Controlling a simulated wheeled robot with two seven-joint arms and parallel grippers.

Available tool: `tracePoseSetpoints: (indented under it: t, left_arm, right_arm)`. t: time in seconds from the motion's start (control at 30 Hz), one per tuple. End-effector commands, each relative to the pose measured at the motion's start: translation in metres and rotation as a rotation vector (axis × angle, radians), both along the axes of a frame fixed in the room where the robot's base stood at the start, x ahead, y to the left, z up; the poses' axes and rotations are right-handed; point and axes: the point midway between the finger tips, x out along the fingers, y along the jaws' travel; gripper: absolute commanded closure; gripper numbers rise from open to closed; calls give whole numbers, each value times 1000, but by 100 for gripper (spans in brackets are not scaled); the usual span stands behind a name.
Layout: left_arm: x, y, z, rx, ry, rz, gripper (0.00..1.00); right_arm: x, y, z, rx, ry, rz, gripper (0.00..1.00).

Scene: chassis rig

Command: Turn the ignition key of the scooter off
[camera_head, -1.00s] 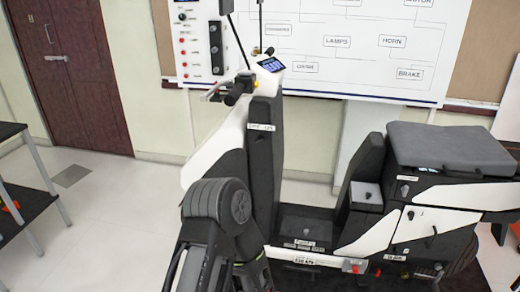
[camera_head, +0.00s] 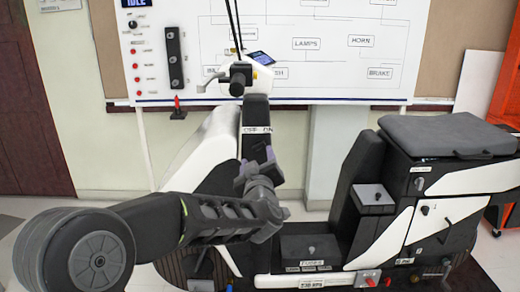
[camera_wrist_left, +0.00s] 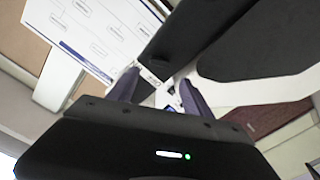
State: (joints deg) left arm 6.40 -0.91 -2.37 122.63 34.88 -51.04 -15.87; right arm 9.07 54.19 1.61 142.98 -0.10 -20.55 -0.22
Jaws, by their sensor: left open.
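The black and white scooter (camera_head: 365,235) stands on the floor in the head view, with its handlebar and small display at the top. An OFF–ON label (camera_head: 257,129) is on its dark front column. My left gripper (camera_head: 257,163) is in front of that column, just below the label. In the left wrist view its two fingers (camera_wrist_left: 158,90) are apart, with a small pale and blue detail (camera_wrist_left: 171,107) between them, too small to identify. I cannot make out the ignition key; the gripper covers part of the column. My right gripper is out of view.
A white board (camera_head: 290,40) with labelled boxes and a switch panel (camera_head: 173,58) stands behind the scooter. The grey seat (camera_head: 445,135) and black seat-side box are to the right. A brown door (camera_head: 35,110) is at the left. Floor shows open at the left.

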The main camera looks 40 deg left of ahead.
Motion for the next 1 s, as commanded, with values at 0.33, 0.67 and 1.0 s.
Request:
tracePoseSetpoints:
  t: [0.33,0.67,1.0]
  left_arm:
    - [3,0,-1,1,3,-5,42]
    - [36,25,-2,1,5,-6,42]
    - [63,45,-2,1,5,-6,42]
  right_arm:
    - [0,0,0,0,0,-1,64]
    - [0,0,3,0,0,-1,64]
    - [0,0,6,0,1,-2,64]
